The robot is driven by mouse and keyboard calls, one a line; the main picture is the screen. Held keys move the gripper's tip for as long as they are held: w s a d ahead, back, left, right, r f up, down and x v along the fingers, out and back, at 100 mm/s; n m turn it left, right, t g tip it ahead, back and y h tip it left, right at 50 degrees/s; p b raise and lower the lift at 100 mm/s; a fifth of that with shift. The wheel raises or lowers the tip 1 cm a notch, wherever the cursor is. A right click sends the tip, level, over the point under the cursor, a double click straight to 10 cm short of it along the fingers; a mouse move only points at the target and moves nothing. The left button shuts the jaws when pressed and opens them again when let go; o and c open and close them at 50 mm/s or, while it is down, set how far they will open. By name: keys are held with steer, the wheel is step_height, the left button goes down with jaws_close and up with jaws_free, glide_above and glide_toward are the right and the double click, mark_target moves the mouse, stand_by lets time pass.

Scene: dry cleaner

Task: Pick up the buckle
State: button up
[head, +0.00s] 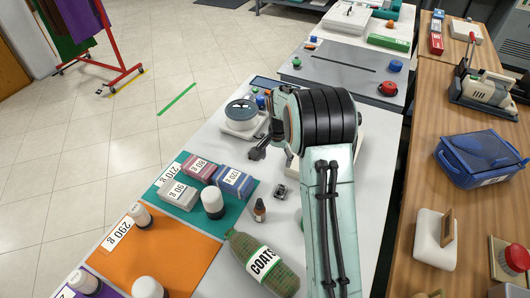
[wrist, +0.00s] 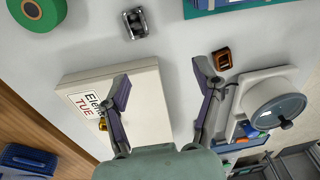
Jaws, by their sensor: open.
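Two small buckle-like pieces show in the wrist view, and I cannot tell for certain which one is the buckle. A silver metal piece (wrist: 135,22) lies on the pale tabletop at the top; it also shows in the head view (head: 279,191), right of the teal mat. A brown-orange frame-shaped piece (wrist: 222,61) lies close to the right fingertip in the picture. My gripper (wrist: 165,82) is open and empty, its fingers wide apart above a white box. In the head view only one finger of my gripper (head: 258,151) shows clearly, beside the scale.
The white labelled box (wrist: 143,107) lies below the fingers. A round-topped scale (wrist: 242,97) stands right of them. A green roll (wrist: 52,14) lies top left.

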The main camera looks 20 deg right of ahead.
steer(key=g, duration=0.1)
glide_above(281, 190)
step_height(281, 190, down, 6)
steer(key=shift+s+f, duration=0.1)
steer(key=shift+f, duration=0.05)
step_height(281, 190, down, 6)
steer(key=shift+r, duration=0.15)
jaws_close()
